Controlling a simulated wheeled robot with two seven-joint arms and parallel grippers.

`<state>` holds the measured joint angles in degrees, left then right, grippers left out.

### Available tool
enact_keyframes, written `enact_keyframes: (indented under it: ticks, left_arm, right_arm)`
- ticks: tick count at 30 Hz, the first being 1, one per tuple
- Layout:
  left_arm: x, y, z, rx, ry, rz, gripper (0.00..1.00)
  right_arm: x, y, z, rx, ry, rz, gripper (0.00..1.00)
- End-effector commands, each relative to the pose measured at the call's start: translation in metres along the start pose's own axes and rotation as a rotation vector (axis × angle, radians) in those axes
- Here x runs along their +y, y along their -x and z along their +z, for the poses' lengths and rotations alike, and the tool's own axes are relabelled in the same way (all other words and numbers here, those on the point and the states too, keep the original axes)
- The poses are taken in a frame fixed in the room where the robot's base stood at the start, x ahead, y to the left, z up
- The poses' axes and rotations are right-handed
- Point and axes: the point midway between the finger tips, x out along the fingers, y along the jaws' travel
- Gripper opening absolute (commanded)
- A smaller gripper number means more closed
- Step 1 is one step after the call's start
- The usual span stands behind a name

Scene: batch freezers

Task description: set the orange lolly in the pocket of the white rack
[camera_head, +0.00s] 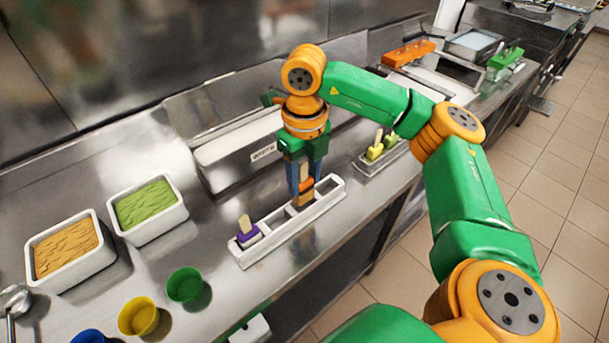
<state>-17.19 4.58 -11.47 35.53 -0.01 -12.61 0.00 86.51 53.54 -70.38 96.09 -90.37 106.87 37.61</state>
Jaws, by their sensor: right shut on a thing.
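The white rack (248,258) is a long, narrow block with a row of pockets, lying on the steel counter. A purple lolly (247,234) with its stick up stands in its left end. My right gripper (305,180) points down over the middle-right part of the rack. It is shut on the orange lolly (306,185), which is upright between the fingers with its pale stick up. The lolly's lower end is at or just above the rack's pocket; I cannot tell whether it touches. My left gripper is not in view.
Two white tubs, one tan (68,250) and one green (148,204), stand at left. Yellow (138,316) and green (185,285) cups stand near the front. A steel holder with yellow-green lollies (375,151) is right of the rack. A steel machine (240,152) stands behind it.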

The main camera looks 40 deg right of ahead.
Motion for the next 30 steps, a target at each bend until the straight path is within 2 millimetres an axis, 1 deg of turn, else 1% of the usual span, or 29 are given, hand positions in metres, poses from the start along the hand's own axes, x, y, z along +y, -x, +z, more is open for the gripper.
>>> enact_keyframes:
  ticks: [14,30]
  left_arm:
    - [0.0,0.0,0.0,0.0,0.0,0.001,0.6]
    - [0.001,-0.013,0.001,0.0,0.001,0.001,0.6]
  right_arm:
    - [0.0,0.0,0.0,0.0,-0.001,0.0,0.03]
    - [0.0,-0.015,0.0,0.0,-0.001,0.0,0.03]
